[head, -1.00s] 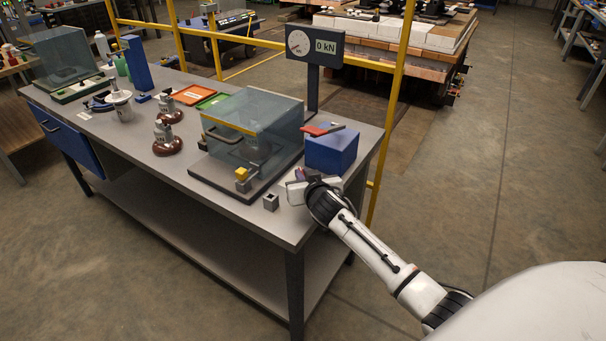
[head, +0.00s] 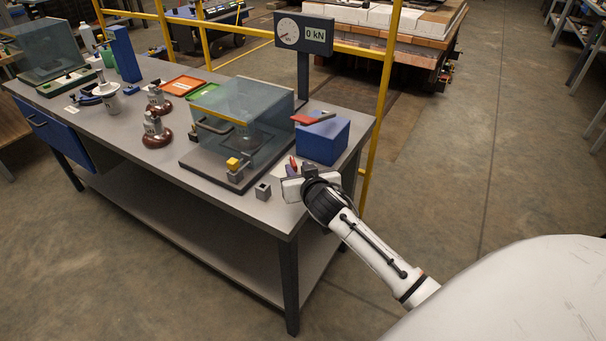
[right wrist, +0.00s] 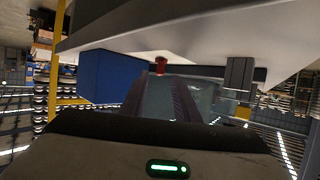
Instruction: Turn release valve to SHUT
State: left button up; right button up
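A small red knob (head: 293,162), which looks like the release valve, is low at the near side of the blue box (head: 322,140). It also shows in the right wrist view (right wrist: 160,66), just beyond my fingertips. A red lever (head: 313,118) lies on top of the blue box. My right gripper (head: 299,172) is at the bench's right end, close to the knob. Its two dark fingers look apart with nothing between them (right wrist: 160,98); contact with the knob cannot be seen. Valve markings are unreadable. My left gripper is out of view.
A clear guard box (head: 245,115) stands left of the blue box. A gauge (head: 304,34) behind reads 0 kN. A small grey square socket (head: 263,191) sits near the bench's front edge. Brown insulators (head: 156,130) stand farther left. A yellow rail runs behind.

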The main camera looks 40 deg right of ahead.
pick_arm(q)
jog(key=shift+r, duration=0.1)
pick_arm(e)
jog(key=v, duration=0.6)
jog(key=shift+f, duration=0.1)
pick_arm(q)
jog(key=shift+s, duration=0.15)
